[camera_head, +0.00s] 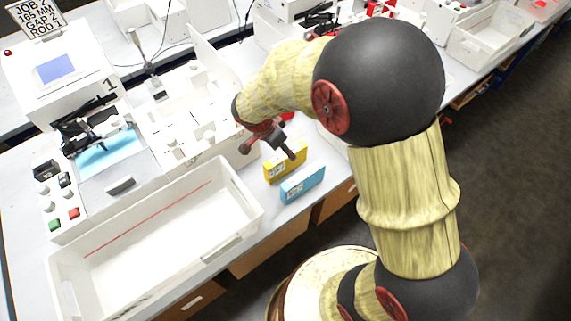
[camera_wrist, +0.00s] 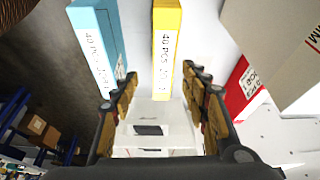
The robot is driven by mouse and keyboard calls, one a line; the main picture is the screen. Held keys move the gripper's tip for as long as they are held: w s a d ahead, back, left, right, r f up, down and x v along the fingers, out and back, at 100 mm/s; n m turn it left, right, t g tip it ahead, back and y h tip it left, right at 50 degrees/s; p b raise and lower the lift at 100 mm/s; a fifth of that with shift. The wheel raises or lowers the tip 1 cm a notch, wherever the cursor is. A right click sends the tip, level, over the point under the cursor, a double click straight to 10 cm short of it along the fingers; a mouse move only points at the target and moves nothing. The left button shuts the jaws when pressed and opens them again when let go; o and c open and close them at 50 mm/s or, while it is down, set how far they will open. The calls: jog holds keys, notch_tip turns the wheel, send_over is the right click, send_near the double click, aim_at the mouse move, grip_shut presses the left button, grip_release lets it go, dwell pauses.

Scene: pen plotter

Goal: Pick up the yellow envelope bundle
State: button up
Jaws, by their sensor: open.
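The yellow envelope bundle (camera_head: 284,167) stands on the white table, right of the large white tray, in the head view. In the wrist view the yellow bundle (camera_wrist: 166,48) shows its narrow labelled side, between and beyond the two fingers. My gripper (camera_head: 270,150) is open and empty beside the bundle in the head view, with one finger near its top. The open fingers also show in the wrist view (camera_wrist: 160,98). A gap between fingers and bundle is hard to judge.
A blue bundle (camera_head: 302,184) stands close beside the yellow one, nearer the table edge. A red box (camera_wrist: 242,88) is on its other side. The white tray (camera_head: 235,190) with a red line lies left. The plotter (camera_head: 100,150) stands further left.

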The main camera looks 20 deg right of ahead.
aim_at(283, 155)
jog(key=f, duration=0.2)
jog(key=f+m, duration=0.1)
jog(key=shift+w+a+f, duration=0.15)
jog(key=shift+w+f, duration=0.15)
jog(key=shift+w, duration=0.05)
jog(key=b+x, duration=0.2)
jog(key=x, duration=0.5)
jog(key=shift+s, duration=0.1)
jog(key=c, duration=1.1)
grip_shut()
